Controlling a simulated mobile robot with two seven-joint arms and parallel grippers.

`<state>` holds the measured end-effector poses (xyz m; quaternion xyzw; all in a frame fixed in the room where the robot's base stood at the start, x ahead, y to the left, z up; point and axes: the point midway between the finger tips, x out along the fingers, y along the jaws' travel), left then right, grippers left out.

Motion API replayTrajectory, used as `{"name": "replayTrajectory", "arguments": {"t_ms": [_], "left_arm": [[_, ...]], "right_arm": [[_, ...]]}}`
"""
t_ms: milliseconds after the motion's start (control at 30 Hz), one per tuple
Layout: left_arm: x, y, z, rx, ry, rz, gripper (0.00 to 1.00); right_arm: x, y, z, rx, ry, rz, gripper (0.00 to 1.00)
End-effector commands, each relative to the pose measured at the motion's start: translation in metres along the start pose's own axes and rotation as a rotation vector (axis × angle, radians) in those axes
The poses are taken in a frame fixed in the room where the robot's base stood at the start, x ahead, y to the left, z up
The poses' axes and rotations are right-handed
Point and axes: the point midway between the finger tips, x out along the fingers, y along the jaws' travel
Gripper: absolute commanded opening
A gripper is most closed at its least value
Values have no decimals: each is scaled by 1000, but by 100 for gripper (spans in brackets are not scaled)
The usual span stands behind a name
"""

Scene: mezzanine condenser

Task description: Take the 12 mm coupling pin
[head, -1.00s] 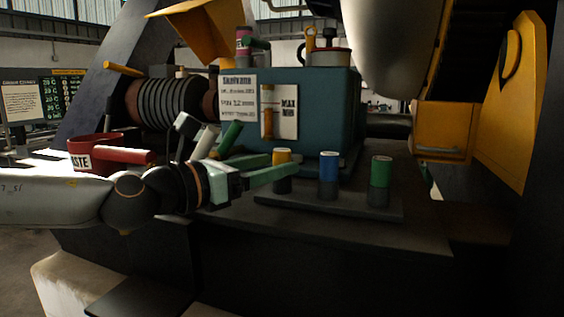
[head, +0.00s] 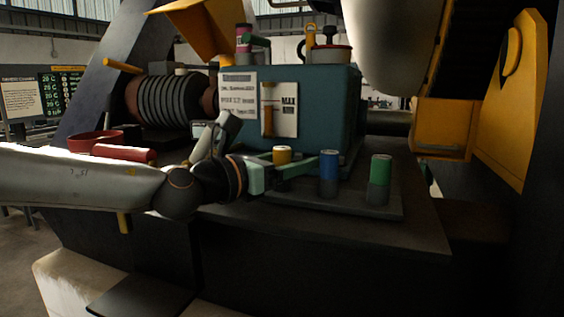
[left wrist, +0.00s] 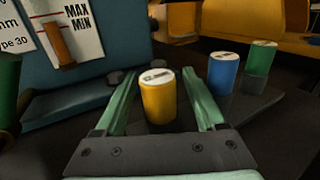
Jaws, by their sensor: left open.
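Three capped pins stand in a row on a dark rack plate (head: 350,205): a yellow one (head: 282,154), a blue one (head: 329,170) and a green one (head: 381,172). In the left wrist view the yellow pin (left wrist: 159,100) stands upright between the two fingers, with gaps on both sides. The blue pin (left wrist: 222,72) and green pin (left wrist: 258,75) stand to the right, outside the fingers.
A teal box (head: 325,110) with a printed sheet (head: 238,98) and a MAX/MIN gauge (head: 279,110) stands close behind the pins. A red bin (head: 95,138) is at the left behind my arm. The dark bench (head: 400,235) is clear in front of the rack.

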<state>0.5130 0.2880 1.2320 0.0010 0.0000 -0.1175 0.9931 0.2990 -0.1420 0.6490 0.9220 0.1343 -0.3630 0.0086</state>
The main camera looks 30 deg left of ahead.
Motion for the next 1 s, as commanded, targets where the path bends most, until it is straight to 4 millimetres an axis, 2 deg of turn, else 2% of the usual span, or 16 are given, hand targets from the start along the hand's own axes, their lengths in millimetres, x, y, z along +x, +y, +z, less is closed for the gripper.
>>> {"name": "replayTrajectory", "arguments": {"t_ms": [200,800,1000], "left_arm": [[0,0,0,1,0,0,70],[0,0,0,1,0,0,2],[0,0,0,1,0,0,0]], "right_arm": [[0,0,0,1,-1,0,71],[0,0,-1,1,0,-1,71],[0,0,-2,0,2,-1,71]]}}
